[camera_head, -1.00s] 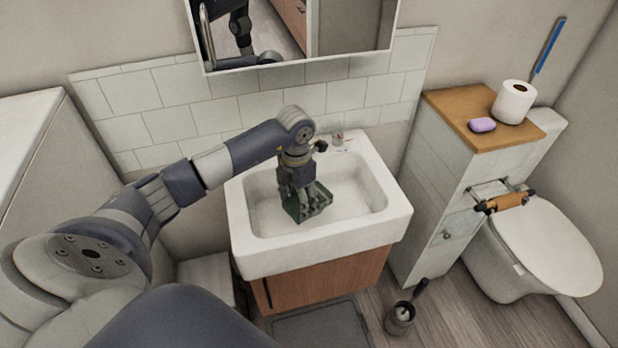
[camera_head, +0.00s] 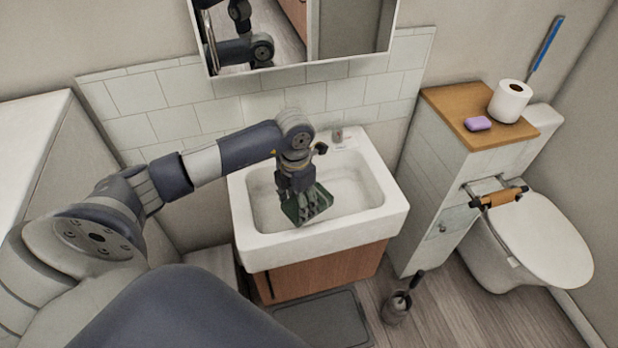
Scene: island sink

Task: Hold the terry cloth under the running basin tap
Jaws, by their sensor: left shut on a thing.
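My left gripper (camera_head: 306,200) points down into the white basin (camera_head: 392,208) and is shut on a dark green cloth (camera_head: 322,205), the terry cloth. The cloth is low in the left part of the basin, near its front rim; I cannot tell if it touches the bottom. The tap (camera_head: 337,135) shows small at the back of the basin, right of my left wrist. Part of it is hidden, and I cannot make out whether water runs. My right gripper is not in view.
A mirror cabinet (camera_head: 300,68) hangs above the basin. At right stand a tiled unit with a wooden top (camera_head: 460,108), holding a paper roll (camera_head: 509,101) and purple soap (camera_head: 478,123), and a toilet (camera_head: 545,240). A toilet brush (camera_head: 397,305) stands on the floor.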

